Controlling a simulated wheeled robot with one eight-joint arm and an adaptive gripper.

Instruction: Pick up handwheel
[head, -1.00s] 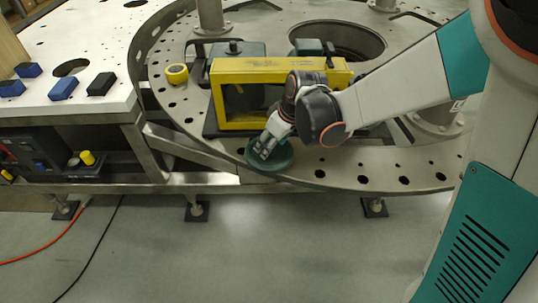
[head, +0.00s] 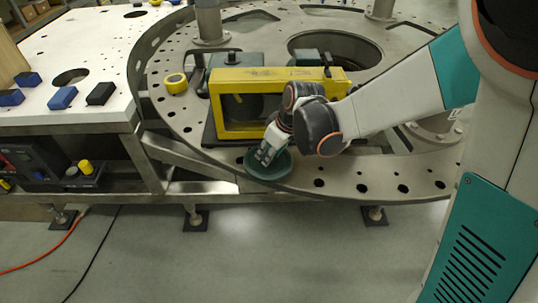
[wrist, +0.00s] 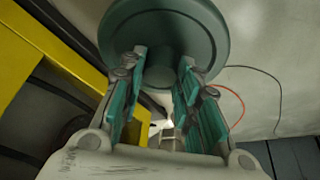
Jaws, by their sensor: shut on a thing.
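The handwheel is a dark green round disc (head: 276,168) at the front rim of the round metal plate, just in front of the yellow frame. It also fills the top of the wrist view (wrist: 205,25), with its small round hub at the fingers. My gripper (head: 267,155) reaches down to it from the upper right. In the wrist view, the gripper's two teal-padded fingers (wrist: 160,85) are shut on the handwheel's hub, one on each side. Whether the disc touches the plate cannot be told.
The yellow frame (head: 217,108) stands close behind my gripper. The round plate (head: 350,178) has several holes and open room to the right of the wheel. A yellow roll (head: 176,83) lies left. A white table (head: 60,118) holds several blue and black blocks.

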